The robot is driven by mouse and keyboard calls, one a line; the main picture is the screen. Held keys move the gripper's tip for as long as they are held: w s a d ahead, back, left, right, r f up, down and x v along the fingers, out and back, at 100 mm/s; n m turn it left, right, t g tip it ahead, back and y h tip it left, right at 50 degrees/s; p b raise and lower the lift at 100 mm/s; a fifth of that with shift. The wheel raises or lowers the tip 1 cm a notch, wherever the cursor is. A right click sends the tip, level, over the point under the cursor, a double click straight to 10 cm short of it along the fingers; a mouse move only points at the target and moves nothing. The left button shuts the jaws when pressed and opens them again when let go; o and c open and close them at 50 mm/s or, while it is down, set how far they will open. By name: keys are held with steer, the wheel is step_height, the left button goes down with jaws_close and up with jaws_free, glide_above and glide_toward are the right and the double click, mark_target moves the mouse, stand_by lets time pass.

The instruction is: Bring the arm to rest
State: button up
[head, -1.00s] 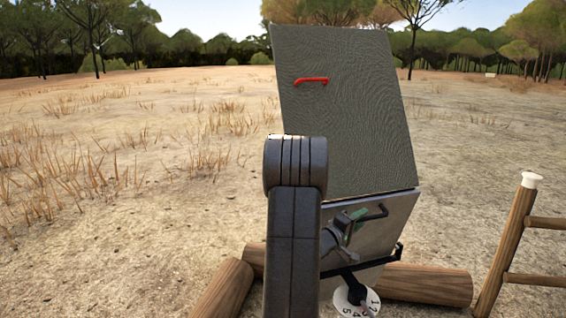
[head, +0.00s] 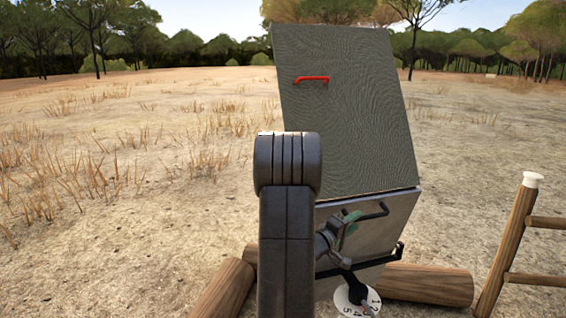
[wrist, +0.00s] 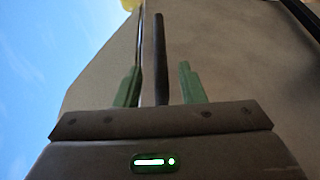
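My gripper (head: 352,220) is in front of the grey lower panel (head: 385,235) in the head view, partly hidden behind my arm. In the wrist view its two green fingers (wrist: 160,86) stand apart. A dark bar (wrist: 160,50) lies between them in that view, with a gap on both sides. In the head view a dark bent handle (head: 375,212) shows beside the fingers; I cannot tell whether they touch it. The large grey upper panel (head: 350,120) stands tilted up with a red handle (head: 311,79).
A numbered white dial (head: 345,302) is low beneath the lower panel. Logs (head: 425,284) lie on the ground around it. A wooden ladder-like frame (head: 508,240) stands at the right. Open dry ground (head: 110,200) is clear on the left.

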mark_target(363, 217)
steer(key=r+b+v, duration=0.1)
steer(key=b+v, duration=0.1)
steer(key=v, duration=0.7)
steer(key=p+x, duration=0.1)
steer(key=x, duration=0.3)
steer(key=p+x, duration=0.1)
steer(key=x, duration=0.4)
steer(key=f+p+x, duration=0.1)
steer(key=x, duration=0.3)
steer(key=shift+w+d, duration=0.15)
steer(key=shift+d, duration=0.25)
steer(key=s+d+f+m+h+b, duration=0.2)
steer(key=s+f+m+b, duration=0.3)
steer(key=f+b, duration=0.5)
steer(key=s+d+f+m+g+h+b, duration=0.1)
steer(key=s+f+m+b, duration=0.5)
steer(key=b, duration=1.8)
steer(key=s+d+f+h, duration=0.1)
steer(key=s+f, duration=0.3)
steer(key=shift+s+d+m, duration=0.25)
steer(key=shift+d+m, duration=0.05)
steer(key=shift+s, duration=0.1)
